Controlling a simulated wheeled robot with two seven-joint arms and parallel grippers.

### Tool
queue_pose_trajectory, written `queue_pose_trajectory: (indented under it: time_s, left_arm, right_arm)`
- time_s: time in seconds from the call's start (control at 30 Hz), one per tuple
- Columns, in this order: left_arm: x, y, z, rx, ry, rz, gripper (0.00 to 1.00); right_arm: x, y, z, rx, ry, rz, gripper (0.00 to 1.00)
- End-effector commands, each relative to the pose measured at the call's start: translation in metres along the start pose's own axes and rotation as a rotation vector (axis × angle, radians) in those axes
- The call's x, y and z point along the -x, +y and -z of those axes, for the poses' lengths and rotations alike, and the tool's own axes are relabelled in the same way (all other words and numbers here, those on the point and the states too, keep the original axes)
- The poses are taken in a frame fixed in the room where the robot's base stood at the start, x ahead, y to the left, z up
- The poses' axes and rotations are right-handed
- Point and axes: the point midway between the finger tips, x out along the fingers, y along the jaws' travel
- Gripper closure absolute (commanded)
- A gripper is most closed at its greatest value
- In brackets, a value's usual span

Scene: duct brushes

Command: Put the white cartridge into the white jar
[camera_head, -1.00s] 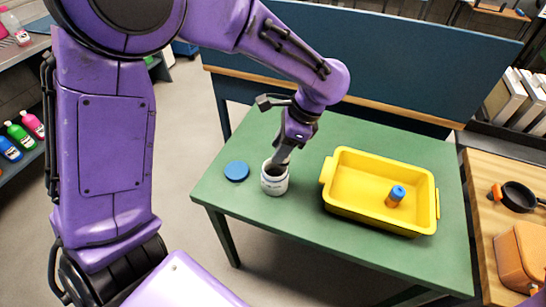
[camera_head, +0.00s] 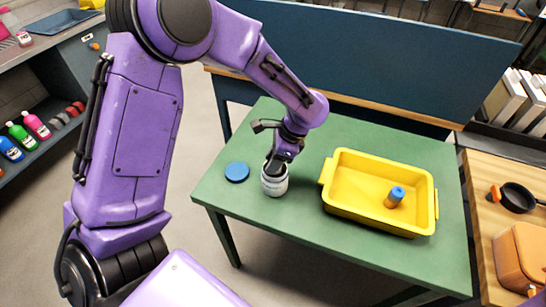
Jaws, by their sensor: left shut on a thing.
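The white jar (camera_head: 274,183) stands upright and uncapped on the green table, near its front left part. My left gripper (camera_head: 277,163) points down at the jar's mouth, with its fingertips at or inside the opening. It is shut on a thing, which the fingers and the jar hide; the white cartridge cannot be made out. My right gripper is not in view.
A blue round lid (camera_head: 237,171) lies on the green table (camera_head: 310,245) left of the jar. A yellow bin (camera_head: 375,222) to the right holds an orange cartridge with a blue top (camera_head: 395,196). A dark blue panel (camera_head: 370,70) stands behind the table.

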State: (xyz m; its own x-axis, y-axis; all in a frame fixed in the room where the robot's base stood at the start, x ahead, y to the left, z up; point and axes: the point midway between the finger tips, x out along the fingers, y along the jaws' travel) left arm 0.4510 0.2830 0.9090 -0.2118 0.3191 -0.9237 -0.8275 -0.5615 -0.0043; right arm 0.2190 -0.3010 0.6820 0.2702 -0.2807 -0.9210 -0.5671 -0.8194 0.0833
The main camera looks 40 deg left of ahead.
Motion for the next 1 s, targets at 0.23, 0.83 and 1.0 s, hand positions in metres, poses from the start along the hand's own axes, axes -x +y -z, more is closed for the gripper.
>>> queue_pose_trajectory:
  time_s: [0.23, 0.83, 1.0]
  left_arm:
    - [-0.004, 0.000, 0.002, 0.000, 0.001, 0.001, 0.56]
    - [0.049, -0.001, -0.002, 0.002, 0.003, 0.007, 0.34]
    - [0.094, -0.001, -0.003, 0.002, 0.002, 0.005, 0.34]
  right_arm:
    - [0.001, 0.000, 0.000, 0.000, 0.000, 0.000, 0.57]
    - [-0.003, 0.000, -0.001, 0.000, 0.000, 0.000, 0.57]
    - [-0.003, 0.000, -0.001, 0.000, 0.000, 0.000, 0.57]
